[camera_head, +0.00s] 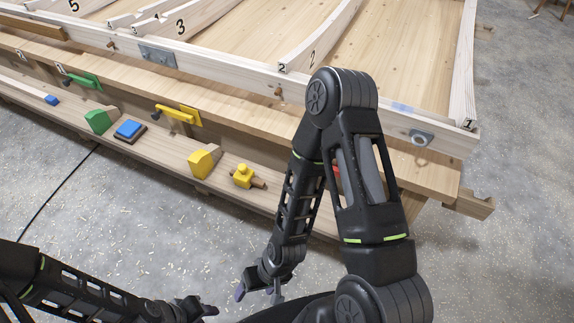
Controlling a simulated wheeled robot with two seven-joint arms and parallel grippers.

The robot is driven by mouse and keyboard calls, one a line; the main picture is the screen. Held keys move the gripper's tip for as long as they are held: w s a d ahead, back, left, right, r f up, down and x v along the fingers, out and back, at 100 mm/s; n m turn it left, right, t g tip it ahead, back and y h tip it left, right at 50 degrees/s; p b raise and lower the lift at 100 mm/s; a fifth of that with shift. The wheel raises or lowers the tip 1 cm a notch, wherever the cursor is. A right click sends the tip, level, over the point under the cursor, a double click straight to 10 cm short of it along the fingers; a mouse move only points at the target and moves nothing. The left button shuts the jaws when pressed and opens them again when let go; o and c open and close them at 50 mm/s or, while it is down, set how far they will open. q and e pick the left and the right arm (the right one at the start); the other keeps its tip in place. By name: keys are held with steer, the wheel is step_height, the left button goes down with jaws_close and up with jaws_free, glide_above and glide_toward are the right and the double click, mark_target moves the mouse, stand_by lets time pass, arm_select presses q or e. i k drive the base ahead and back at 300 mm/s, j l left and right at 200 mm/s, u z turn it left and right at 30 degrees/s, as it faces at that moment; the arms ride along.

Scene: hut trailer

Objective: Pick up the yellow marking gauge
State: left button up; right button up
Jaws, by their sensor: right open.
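The yellow marking gauge (243,176) appears to be the small yellow block with a wooden stem through it, lying on the low front shelf of the workbench. My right gripper (258,292) hangs down in front of the bench, open and empty, below and apart from the gauge in the picture. My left gripper (207,309) is at the bottom edge, well away from the gauge. Its fingers are small and dark, so their opening is unclear.
A yellow wedge-shaped block (204,161) stands just left of the gauge. A green block (99,121) and a blue-topped block (130,131) are farther left. A yellow-handled tool (178,114) is on the bench side above. My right arm covers the shelf's right part.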

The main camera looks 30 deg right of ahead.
mark_target(243, 177)
steer(key=z, duration=0.6)
steer(key=i+j, duration=0.2)
steer(key=j, duration=0.2)
steer(key=i+j, duration=0.2)
steer(key=j, duration=0.2)
steer(key=i+j, duration=0.2)
steer(key=j, duration=0.15)
steer(key=i+j, duration=0.2)
steer(key=j, duration=0.2)
steer(key=z, duration=2.4)
